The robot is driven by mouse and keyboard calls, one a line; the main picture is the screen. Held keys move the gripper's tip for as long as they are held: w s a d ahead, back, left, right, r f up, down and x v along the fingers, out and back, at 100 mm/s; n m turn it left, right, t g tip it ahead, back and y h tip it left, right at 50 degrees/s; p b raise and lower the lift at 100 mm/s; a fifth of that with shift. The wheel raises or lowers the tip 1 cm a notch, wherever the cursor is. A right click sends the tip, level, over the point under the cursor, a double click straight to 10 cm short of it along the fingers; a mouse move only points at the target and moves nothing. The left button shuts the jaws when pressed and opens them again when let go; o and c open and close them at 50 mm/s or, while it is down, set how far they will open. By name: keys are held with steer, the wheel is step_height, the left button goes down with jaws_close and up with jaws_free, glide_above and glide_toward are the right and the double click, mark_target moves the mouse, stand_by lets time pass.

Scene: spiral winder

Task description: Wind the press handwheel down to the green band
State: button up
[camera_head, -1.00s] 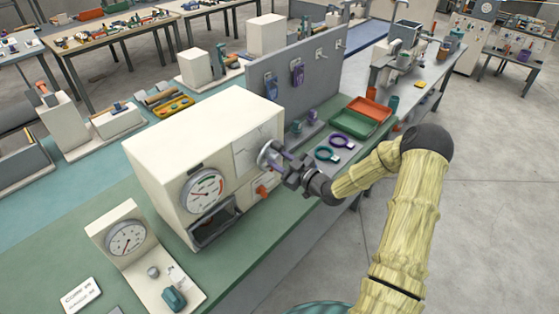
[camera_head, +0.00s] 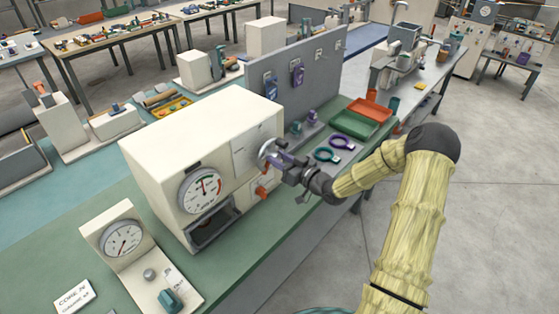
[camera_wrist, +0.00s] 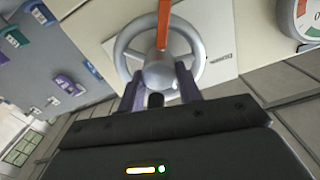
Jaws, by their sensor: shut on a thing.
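The press is a cream box (camera_head: 170,140) on the green bench, with a round dial (camera_head: 203,190) on its front. The dial carries a green band near the top and a red band at right; its needle is too small to read surely. The grey handwheel (camera_head: 264,150) sits on the same front, right of the dial. In the wrist view the wheel (camera_wrist: 122,45) has an orange strip (camera_wrist: 163,22) running up from its hub. My gripper (camera_head: 287,163) is at the wheel, its purple fingers (camera_wrist: 158,90) shut on the wheel's lower rim side; the exact contact is partly hidden.
An orange-red lever (camera_head: 262,192) sits below the wheel. A smaller gauge stand (camera_head: 118,238) is at front left. A grey panel (camera_head: 330,62) stands behind; green (camera_head: 355,124) and orange (camera_head: 370,108) trays and ring tools (camera_head: 327,155) lie to the right. The floor at right is clear.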

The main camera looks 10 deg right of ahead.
stand_by(0.3)
steer(key=o, duration=1)
steer(key=b+v, duration=0.5)
steer(key=v, duration=1.2)
steer(key=shift+s+d, duration=0.15)
steer(key=shift+s, duration=0.05)
